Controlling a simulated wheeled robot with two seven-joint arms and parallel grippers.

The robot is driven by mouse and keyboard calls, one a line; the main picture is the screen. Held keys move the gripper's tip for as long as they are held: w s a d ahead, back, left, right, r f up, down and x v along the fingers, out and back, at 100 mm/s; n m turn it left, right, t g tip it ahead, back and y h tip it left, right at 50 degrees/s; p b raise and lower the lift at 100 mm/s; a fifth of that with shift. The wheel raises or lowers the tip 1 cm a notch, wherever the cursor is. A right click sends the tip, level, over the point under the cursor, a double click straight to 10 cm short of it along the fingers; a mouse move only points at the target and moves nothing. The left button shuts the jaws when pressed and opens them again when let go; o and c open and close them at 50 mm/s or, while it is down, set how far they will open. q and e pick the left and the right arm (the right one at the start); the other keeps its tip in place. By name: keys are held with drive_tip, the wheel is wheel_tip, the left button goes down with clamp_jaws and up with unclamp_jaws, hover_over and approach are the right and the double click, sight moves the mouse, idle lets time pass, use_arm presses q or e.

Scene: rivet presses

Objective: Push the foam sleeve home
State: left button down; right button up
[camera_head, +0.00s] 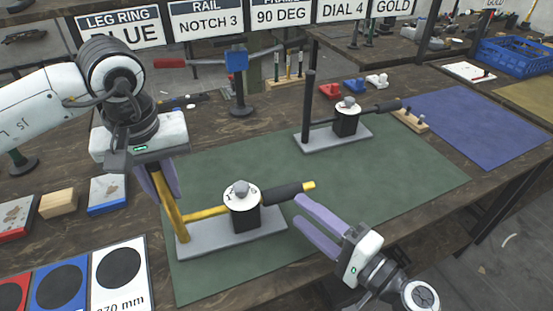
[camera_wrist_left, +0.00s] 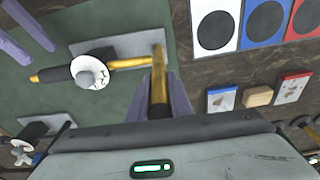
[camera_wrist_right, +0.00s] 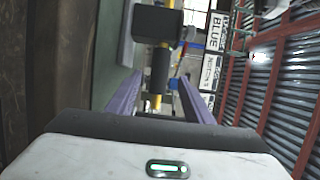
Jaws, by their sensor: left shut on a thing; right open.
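The near press has a grey base (camera_head: 225,246), a black block with a white dial (camera_head: 241,195) and a gold lever. The black foam sleeve (camera_head: 283,193) is around the lever, right of the dial, with the gold lever tip (camera_head: 309,185) showing beyond it. My left gripper (camera_head: 170,200) is shut on the gold post (camera_wrist_left: 158,90), which stands at the base's left end. My right gripper (camera_head: 298,212) is open and empty, just right of the press. In the right wrist view, the sleeve (camera_wrist_right: 160,70) and gold tip appear between its fingers; contact cannot be told.
A second press (camera_head: 346,122) with a black handle stands further back on the green mat (camera_head: 400,170). A blue mat (camera_head: 475,125) lies at right. Coloured cards (camera_head: 120,270) and small blocks (camera_head: 58,203) lie at left. The mat between the presses is clear.

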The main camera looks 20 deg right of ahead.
use_arm(q)
drive_tip(key=shift+r, duration=0.1)
drive_tip(key=c, duration=1.7)
unclamp_jaws()
drive_tip(key=shift+o, duration=0.9)
wheel_tip(320, 180, up, 12)
drive_tip(key=s, duration=0.1)
drive_tip(key=shift+s, duration=0.4)
